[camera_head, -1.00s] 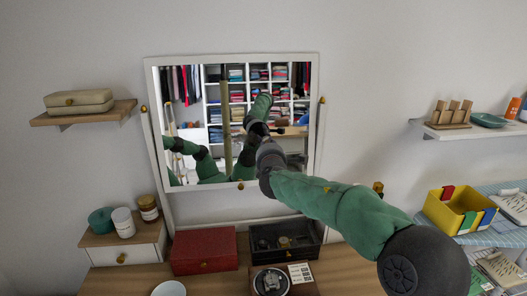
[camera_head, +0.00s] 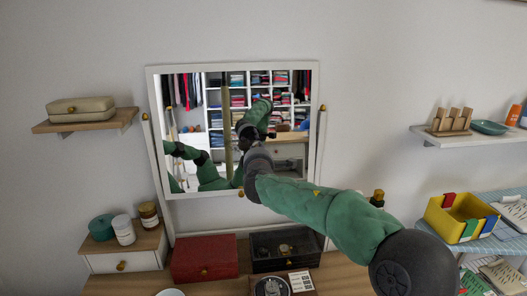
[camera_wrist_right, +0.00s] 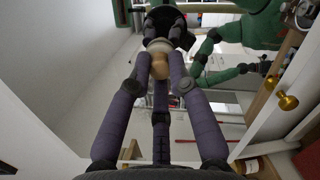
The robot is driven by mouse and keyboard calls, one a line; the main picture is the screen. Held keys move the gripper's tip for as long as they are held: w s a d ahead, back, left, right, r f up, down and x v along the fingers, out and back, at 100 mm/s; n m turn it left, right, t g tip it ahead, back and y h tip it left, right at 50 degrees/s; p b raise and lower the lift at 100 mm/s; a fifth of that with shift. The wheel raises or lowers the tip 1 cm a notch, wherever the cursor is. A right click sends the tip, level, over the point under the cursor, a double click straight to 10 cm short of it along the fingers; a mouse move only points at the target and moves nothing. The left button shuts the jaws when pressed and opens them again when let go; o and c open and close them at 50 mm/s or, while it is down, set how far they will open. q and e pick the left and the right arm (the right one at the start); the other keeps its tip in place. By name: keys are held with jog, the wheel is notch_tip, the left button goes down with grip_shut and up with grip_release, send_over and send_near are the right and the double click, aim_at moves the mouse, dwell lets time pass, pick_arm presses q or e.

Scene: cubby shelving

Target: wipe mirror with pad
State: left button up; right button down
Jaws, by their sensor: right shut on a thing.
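The mirror (camera_head: 205,125) has a white frame and stands tilted above the dresser, reflecting a closet and my green arms. My right arm reaches to the lower middle of the mirror in the head view, where my wrist hides the gripper's fingertips. In the right wrist view, my right gripper (camera_wrist_right: 160,70) is shut on a tan knob, with a pale round pad (camera_wrist_right: 159,45) beyond it. The pad faces the mirror glass (camera_wrist_right: 95,85), at or close to it; exact contact is unclear. My left gripper is not directly in view.
On the dresser below are a red box (camera_head: 204,260), a dark open box (camera_head: 287,250) and small jars (camera_head: 123,229). Wall shelves flank the mirror: left (camera_head: 85,120), right (camera_head: 475,137). A yellow bin (camera_head: 460,216) stands at the right.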

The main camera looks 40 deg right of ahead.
jog(key=shift+w+a+f+b, duration=0.1)
jog(key=shift+w+a, duration=0.75)
jog(key=shift+a, duration=0.6)
jog(key=shift+w+a+r+b, duration=0.1)
jog(key=shift+w+a, duration=0.8)
jog(key=shift+a, duration=0.55)
jog(key=shift+w+a+f+b, duration=0.1)
jog(key=shift+w+a, duration=0.75)
jog(key=shift+a, duration=0.6)
jog(key=shift+w+a, duration=0.45)
jog(key=shift+a, duration=0.2)
jog(key=shift+d+r, duration=0.15)
jog(key=shift+r, duration=0.6)
jog(key=shift+s+d+f+b, duration=0.1)
jog(key=shift+s+d+b, duration=0.35)
jog(key=shift+d, duration=0.35)
jog(key=shift+s+d+b, duration=0.35)
jog(key=shift+s+d, duration=0.2)
jog(key=shift+d, duration=0.25)
jog(key=shift+s+d, duration=0.55)
jog(key=shift+d, duration=0.35)
jog(key=shift+s+d, duration=0.8)
jog(key=shift+d, duration=0.55)
jog(key=shift+s+d, duration=0.85)
jog(key=shift+d, duration=0.45)
jog(key=shift+s+d, duration=0.8)
jog(key=shift+d, duration=0.55)
jog(key=v, duration=0.6)
